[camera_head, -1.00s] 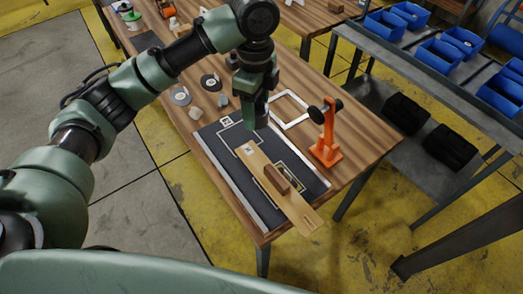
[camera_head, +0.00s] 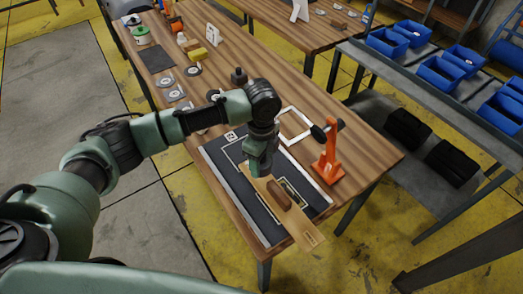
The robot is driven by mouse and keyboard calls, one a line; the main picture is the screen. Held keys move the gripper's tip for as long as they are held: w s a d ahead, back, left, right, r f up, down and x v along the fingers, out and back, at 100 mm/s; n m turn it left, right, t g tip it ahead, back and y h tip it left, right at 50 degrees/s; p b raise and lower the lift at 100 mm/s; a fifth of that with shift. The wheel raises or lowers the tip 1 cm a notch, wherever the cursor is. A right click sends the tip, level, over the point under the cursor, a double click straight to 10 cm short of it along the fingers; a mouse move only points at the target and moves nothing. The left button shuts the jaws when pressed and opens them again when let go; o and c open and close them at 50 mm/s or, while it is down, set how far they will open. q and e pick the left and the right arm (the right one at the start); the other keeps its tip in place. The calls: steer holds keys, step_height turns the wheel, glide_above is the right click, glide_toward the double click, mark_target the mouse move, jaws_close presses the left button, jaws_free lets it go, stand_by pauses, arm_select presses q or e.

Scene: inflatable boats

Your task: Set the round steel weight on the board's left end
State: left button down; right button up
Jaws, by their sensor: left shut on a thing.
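The board (camera_head: 298,222) is a light wooden plank lying slantwise over a dark mat (camera_head: 228,177), with a brown block (camera_head: 279,195) at its middle. Its near right end reaches past the table edge. My left gripper (camera_head: 259,172) is over the board's far left end and covers most of it. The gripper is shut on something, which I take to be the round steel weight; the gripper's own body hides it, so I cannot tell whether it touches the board. My right gripper is not in view.
An orange stand (camera_head: 329,162) with a black knob stands right of the board. A white frame (camera_head: 294,126) lies behind it. Round metal pieces (camera_head: 176,94), a dark knobbed object (camera_head: 238,76) and a yellow block (camera_head: 198,55) sit on the table's far left part.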

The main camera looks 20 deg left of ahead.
mark_target(262, 171)
arm_select(q)
steer(key=shift+w+f, duration=0.1)
steer(key=shift+f, duration=2)
steer(key=c, duration=0.5)
jaws_free()
steer(key=shift+f, duration=0.2)
steer(key=shift+r, duration=0.1)
step_height(262, 171, up, 12)
steer(key=shift+r+b, duration=0.1)
steer(key=shift+b, duration=0.35)
